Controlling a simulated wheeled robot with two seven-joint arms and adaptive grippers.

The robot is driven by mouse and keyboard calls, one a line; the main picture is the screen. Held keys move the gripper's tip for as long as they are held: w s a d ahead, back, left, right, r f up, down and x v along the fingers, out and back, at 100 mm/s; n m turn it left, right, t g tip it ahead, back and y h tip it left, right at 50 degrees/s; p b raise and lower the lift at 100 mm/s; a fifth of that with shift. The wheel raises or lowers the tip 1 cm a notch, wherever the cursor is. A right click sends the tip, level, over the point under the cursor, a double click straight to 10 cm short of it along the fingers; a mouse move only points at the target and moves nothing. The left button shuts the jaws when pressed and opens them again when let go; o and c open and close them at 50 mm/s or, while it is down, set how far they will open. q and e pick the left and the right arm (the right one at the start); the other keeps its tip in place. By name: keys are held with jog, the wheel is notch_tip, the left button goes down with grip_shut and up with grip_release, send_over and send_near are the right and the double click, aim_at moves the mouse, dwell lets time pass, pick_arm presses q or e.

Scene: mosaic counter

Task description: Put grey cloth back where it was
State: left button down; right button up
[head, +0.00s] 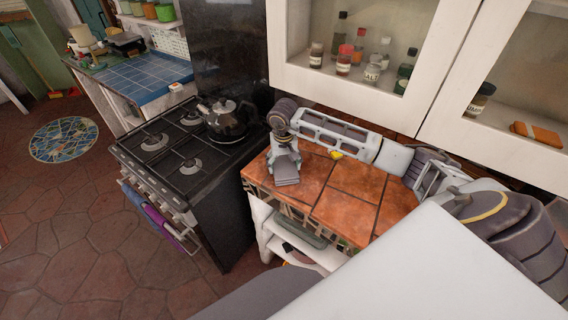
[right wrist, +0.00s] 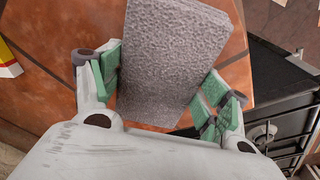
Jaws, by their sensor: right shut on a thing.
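The grey cloth (head: 287,176) is a flat folded slab at the left end of the terracotta-tiled counter (head: 345,213). My right gripper (head: 286,163) reaches over the counter from the right and is shut on the cloth. In the right wrist view the speckled grey cloth (right wrist: 170,65) sits between the green finger pads, over the orange tiles near the counter edge. I cannot tell whether its underside touches the tiles. My left gripper is not in view.
The black stove (head: 180,150) with a kettle (head: 224,118) stands left of the counter. The counter's front middle is clear. White wall cabinets (head: 350,92) hang above, and a white shelf (head: 305,247) is below.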

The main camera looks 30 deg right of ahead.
aim_at(284, 167)
jog(key=shift+f, duration=0.1)
jog(key=o, duration=1.3)
jog(key=shift+c, duration=0.2)
jog(key=shift+r, duration=0.2)
jog(key=shift+r, duration=0.35)
notch_tip(284, 167, up, 11)
jog(key=b, duration=0.1)
jog(key=shift+s+a+b, duration=0.35)
jog(key=shift+s+b, duration=0.05)
jog(key=shift+s, duration=0.05)
jog(key=shift+s, duration=0.15)
